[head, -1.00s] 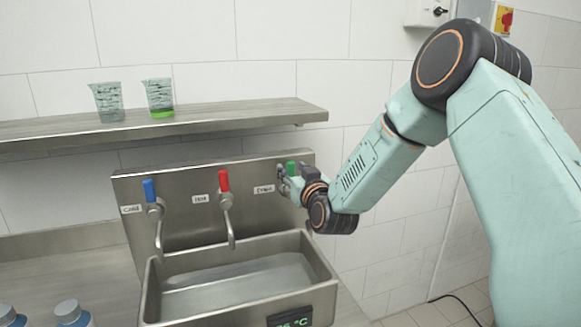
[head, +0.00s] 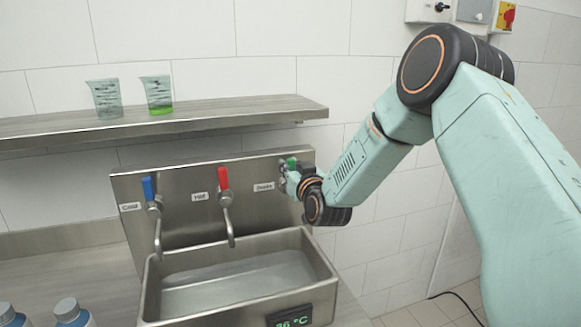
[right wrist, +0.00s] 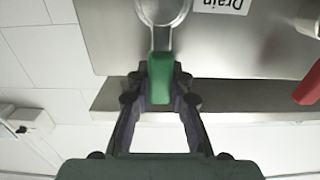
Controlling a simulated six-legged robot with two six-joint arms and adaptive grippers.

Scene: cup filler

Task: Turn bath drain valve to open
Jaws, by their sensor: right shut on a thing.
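The drain valve has a green handle (head: 291,163) on the right of the steel back panel (head: 190,180), beside the Drain label (head: 264,187). My right gripper (head: 288,172) is at this handle and partly hides it in the head view. In the right wrist view, the green handle (right wrist: 160,78) lies between the two fingers of my right gripper (right wrist: 160,95), which are shut on it. The round metal valve body (right wrist: 163,10) shows beyond the fingertips. My left gripper is not in view.
A blue cold tap handle (head: 148,188) and a red hot tap handle (head: 223,178) stand left of the drain valve. The steel basin (head: 325,285) is below. A shelf (head: 230,115) above holds two beakers (head: 105,98). Bottles (head: 68,310) stand at the lower left.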

